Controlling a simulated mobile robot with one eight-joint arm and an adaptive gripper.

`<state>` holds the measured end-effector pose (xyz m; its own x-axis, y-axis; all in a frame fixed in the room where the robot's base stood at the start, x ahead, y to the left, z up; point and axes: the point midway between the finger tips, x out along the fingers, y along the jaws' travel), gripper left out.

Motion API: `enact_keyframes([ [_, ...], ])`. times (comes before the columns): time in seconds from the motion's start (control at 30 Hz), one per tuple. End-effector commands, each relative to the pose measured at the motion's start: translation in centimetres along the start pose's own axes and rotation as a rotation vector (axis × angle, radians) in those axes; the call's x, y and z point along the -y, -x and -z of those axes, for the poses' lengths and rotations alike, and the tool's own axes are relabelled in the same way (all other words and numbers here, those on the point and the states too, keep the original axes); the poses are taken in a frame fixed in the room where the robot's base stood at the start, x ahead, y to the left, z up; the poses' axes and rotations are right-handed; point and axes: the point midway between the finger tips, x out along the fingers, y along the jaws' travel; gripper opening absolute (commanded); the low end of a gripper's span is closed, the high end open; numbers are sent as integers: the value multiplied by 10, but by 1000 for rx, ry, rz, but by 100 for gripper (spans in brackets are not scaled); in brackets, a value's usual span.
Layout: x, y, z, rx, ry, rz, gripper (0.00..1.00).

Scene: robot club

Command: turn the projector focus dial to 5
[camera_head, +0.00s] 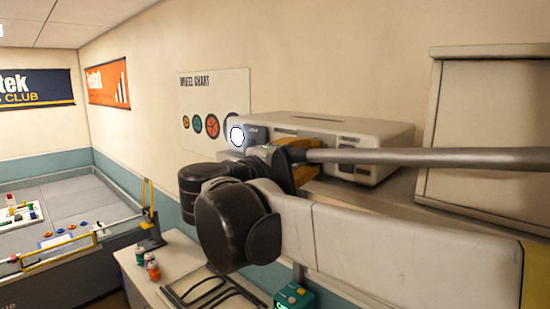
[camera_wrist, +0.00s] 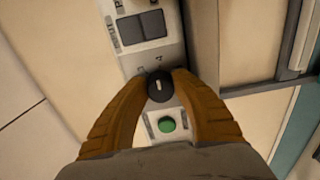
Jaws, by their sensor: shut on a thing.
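The projector (camera_head: 375,130) is a white box with a lit round lens, standing on a shelf by the wall in the head view. In the wrist view its side panel (camera_wrist: 150,57) shows a dark switch block, a green button (camera_wrist: 167,124) and the black round focus dial (camera_wrist: 159,87) with a pale pointer line. My gripper (camera_wrist: 160,82) has its two orange-brown fingers closed on the dial from both sides. A "4" is readable just above the dial; other marks are too small or hidden. In the head view my arm hides the dial.
A beige cabinet (camera_head: 485,140) stands close to the right of the projector. A field table (camera_head: 75,205) stands at the left.

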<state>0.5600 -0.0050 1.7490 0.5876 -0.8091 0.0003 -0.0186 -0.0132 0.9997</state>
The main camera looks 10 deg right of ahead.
Motion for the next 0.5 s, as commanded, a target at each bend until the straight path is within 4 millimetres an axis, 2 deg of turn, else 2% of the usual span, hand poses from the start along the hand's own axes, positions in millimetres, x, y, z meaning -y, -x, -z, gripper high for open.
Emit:
enact_keyframes([
  [0.5,1,0,0,0,-489,-2,0],
])
